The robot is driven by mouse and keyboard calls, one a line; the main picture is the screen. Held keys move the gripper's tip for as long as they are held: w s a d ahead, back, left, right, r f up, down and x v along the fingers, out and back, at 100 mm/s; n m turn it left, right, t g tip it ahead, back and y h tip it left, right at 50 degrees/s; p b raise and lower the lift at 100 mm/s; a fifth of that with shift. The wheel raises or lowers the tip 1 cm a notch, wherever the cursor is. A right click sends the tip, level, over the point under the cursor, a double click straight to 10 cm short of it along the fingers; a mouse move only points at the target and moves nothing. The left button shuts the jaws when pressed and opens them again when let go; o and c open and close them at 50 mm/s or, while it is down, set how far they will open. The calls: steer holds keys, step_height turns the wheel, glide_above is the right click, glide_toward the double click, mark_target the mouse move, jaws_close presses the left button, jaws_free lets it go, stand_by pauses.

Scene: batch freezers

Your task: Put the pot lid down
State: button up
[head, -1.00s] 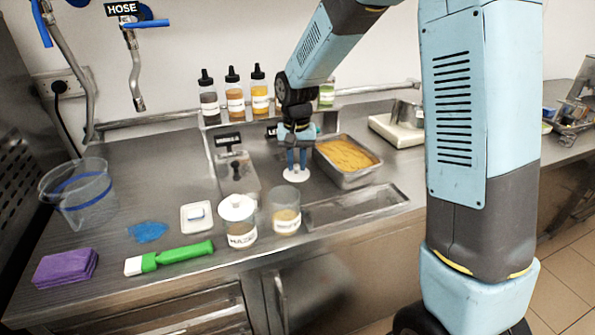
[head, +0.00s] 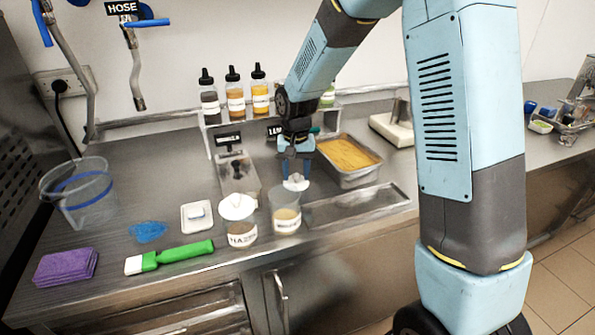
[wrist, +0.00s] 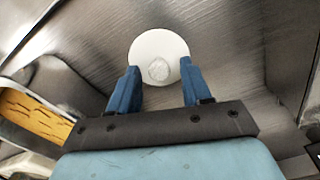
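The pot lid, a round white disc with a small knob, lies on the steel counter (head: 150,195) behind the open-topped pot (head: 286,212). It shows in the head view (head: 295,183) and, knob up, in the wrist view (wrist: 158,48). My gripper (head: 296,175) is above the lid, its blue fingers spread. In the wrist view my gripper (wrist: 158,85) is open, with a fingertip on either side of the lid's near part and clear space around the knob. The open pot holds something tan.
A labelled jar with a white lid (head: 238,208) stands left of the open pot. A steel pan of orange-yellow food (head: 350,158) is close on the right of my gripper. A bottle rack (head: 255,115) stands behind.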

mark_target(296, 174)
steer(key=shift+r, duration=0.1)
step_height(296, 174, up, 11)
steer(key=s+d+r+t, duration=0.1)
steer(key=s+d+r, duration=0.4)
steer(key=d+r, duration=0.15)
steer(key=s+d+r+t, duration=0.2)
steer(key=s+d, duration=0.4)
steer(key=s, duration=0.4)
steer(key=s+d+r+t, duration=0.2)
steer(key=s+d, duration=0.4)
steer(key=s, duration=0.5)
steer(key=shift+d+r+t, duration=0.25)
steer(key=shift+r+t, duration=0.05)
steer(key=shift+r, duration=0.5)
steer(key=shift+s, duration=0.1)
steer(key=shift+c, duration=0.5)
